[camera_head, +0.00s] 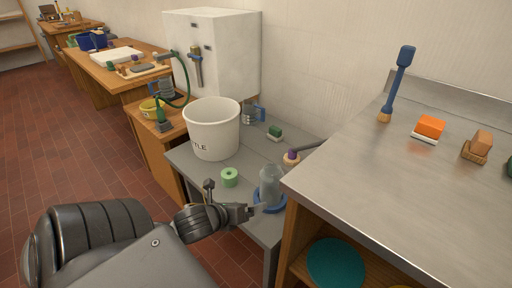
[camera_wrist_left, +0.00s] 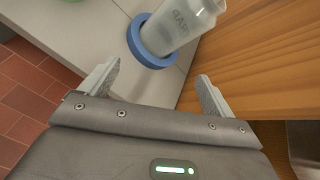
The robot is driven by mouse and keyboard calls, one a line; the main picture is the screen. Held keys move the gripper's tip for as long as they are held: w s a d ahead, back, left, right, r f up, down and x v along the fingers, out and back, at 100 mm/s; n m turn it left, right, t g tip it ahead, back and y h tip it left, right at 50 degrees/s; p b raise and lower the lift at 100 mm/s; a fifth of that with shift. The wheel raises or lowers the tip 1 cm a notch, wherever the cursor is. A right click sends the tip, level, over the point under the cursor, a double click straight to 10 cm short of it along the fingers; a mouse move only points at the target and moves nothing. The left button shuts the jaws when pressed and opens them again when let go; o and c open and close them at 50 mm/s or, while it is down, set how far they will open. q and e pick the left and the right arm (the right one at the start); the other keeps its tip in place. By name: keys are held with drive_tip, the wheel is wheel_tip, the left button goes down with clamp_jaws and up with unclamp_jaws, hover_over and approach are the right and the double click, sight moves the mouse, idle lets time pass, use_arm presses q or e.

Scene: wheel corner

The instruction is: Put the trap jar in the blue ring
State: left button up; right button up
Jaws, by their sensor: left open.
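The trap jar (camera_head: 269,182) is a pale, translucent jar. It stands in the blue ring (camera_head: 258,202) on the low grey table, beside the wooden cabinet. In the left wrist view the jar (camera_wrist_left: 187,22) shows lettering, and its base is inside the blue ring (camera_wrist_left: 140,48). My left gripper (camera_head: 254,209) is beside the ring and jar. In the left wrist view its two fingers (camera_wrist_left: 158,85) are spread with nothing between them, and the jar is beyond the fingertips. My right gripper is in neither view.
A white bucket (camera_head: 211,130), a green roll (camera_head: 229,178) and a purple-topped item (camera_head: 292,157) stand on the grey table (camera_head: 197,173). The steel-topped cabinet (camera_head: 385,170) rises close on the right of the jar. A green-and-white block (camera_head: 275,133) lies at the back.

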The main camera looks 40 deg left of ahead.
use_arm(q)
drive_tip(key=s+d+f+n+g, duration=0.2)
drive_tip(key=d+n, duration=0.3)
drive_tip(key=n, duration=0.3)
drive_tip(key=s+d+f+n+g+h, duration=0.1)
drive_tip(key=s+d+f+n, duration=0.3)
drive_tip(key=n, duration=0.5)
drive_tip(key=s+d+f+n+g, duration=0.3)
drive_tip(key=d+f+n, duration=0.2)
drive_tip(key=n, duration=0.4)
drive_tip(key=shift+s+d+h, duration=0.35)
drive_tip(key=shift+d+h, duration=0.05)
drive_tip(key=shift+d, duration=0.3)
